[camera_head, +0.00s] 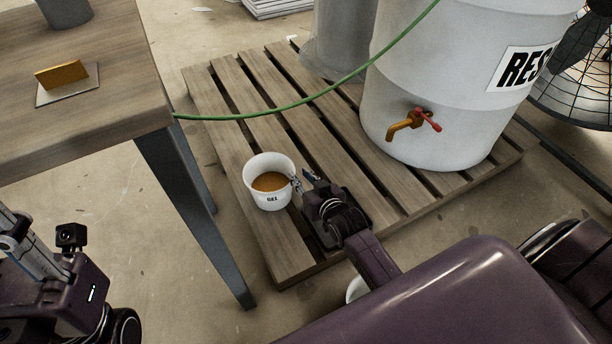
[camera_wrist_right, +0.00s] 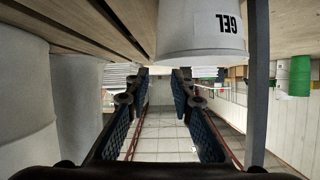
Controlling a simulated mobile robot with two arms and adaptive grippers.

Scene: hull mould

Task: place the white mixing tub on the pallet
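The white mixing tub (camera_head: 269,181), labelled GEL and holding a brown-orange filling, stands upright on the wooden pallet (camera_head: 262,240), near its left front edge. Its lower part also shows upside down in the right wrist view (camera_wrist_right: 200,32). My right gripper (camera_head: 306,181) is just right of the tub, close to its rim. In the wrist view its two fingers are spread, with nothing between them, and the tub is outside the gap. Whether a finger touches the rim I cannot tell. My left arm's wrist (camera_head: 50,270) shows at lower left; its fingers are not clear.
A large white drum (camera_head: 450,90) with a brass tap (camera_head: 407,125) stands at the pallet's back right. A green hose (camera_head: 290,104) crosses above the pallet. A wooden table (camera_head: 100,130) is at left. A caged fan (camera_head: 580,90) is far right. A white object (camera_head: 354,289) is mostly hidden behind my arm.

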